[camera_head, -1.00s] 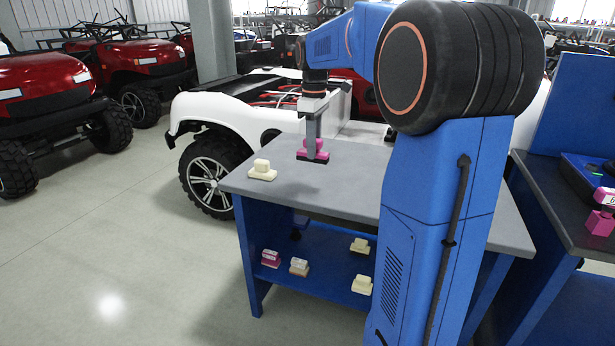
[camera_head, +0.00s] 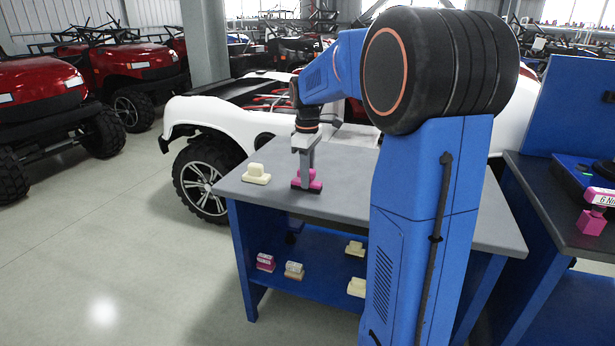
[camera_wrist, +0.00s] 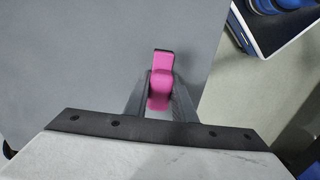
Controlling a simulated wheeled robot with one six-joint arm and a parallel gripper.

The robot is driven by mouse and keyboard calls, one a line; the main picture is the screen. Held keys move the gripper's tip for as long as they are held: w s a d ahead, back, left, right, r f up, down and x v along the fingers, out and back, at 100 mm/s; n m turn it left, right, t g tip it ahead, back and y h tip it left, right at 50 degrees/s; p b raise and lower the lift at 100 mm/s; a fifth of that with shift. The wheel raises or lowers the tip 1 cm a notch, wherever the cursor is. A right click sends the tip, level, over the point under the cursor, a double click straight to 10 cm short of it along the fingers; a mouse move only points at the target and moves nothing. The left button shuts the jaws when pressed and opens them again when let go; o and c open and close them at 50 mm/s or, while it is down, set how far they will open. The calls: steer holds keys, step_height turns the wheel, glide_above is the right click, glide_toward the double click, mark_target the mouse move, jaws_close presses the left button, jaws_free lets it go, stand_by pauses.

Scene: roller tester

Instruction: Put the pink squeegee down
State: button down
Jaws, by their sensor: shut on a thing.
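The pink squeegee (camera_head: 314,186) has a dark lower edge and is at the grey top of the blue workbench (camera_head: 345,162). Its base looks to be on or just above the surface; I cannot tell which. My gripper (camera_head: 305,172) points down and is shut on the squeegee's handle. In the wrist view the pink squeegee (camera_wrist: 161,80) sits between the two fingers of my gripper (camera_wrist: 160,98), with the grey top beneath. The part of the handle between the fingers is partly hidden.
A cream squeegee-like block (camera_head: 256,174) stands left on the benchtop. Several small blocks, one pink (camera_head: 265,262), lie on the lower blue shelf (camera_head: 315,280). A second bench (camera_head: 545,200) stands right. A white vehicle (camera_head: 200,125) is behind. The benchtop around the squeegee is clear.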

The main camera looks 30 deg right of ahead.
steer(key=c, duration=1.5)
jaws_free()
steer(key=shift+f, duration=0.1)
step_height(320, 180, up, 12)
steer(key=shift+r, duration=0.15)
steer(key=s+a+f+m+t, duration=0.1)
steer(key=s+a+f, duration=0.4)
steer(key=s, duration=0.5)
steer(key=s+a+f+m+t, duration=0.2)
steer(key=s+a+f+m, duration=0.2)
steer(key=s, duration=0.6)
steer(key=s+a+f+m+t, duration=0.1)
steer(key=s+a+f+m, duration=0.1)
steer(key=s+a+f, duration=0.4)
steer(key=shift+s+a+f+m+t, duration=0.1)
steer(key=shift+s+a+f+t, duration=0.1)
steer(key=shift+s, duration=0.5)
steer(key=shift+s+a+f+m+t, duration=0.1)
steer(key=shift+s+f, duration=0.05)
steer(key=shift+s, duration=0.55)
steer(key=shift+s+a+f+m+t, duration=0.1)
steer(key=shift+s+f, duration=0.1)
steer(key=shift+s, duration=0.5)
